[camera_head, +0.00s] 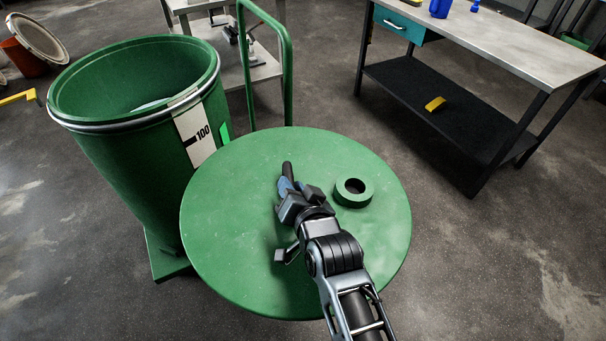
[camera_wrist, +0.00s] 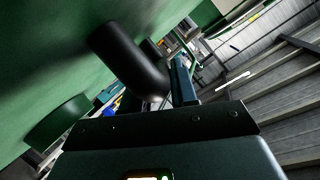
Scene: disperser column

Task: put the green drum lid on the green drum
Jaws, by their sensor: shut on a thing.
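The green drum (camera_head: 120,160) stands at the left in the head view, open at the top, with a metal band below its rim and a white label reading 100. My gripper (camera_head: 288,192) is shut on the handle. In the wrist view, the lid (camera_wrist: 45,50) fills the left and the black handle (camera_wrist: 130,60) lies at the fingers. The exact grip contact is partly hidden.
A green trolley handle (camera_head: 288,60) rises behind the drum and lid. A workbench (camera_head: 500,40) with a dark lower shelf stands at the right. A metal table (camera_head: 255,70) stands behind. Floor (camera_head: 480,260) at the lower right is clear.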

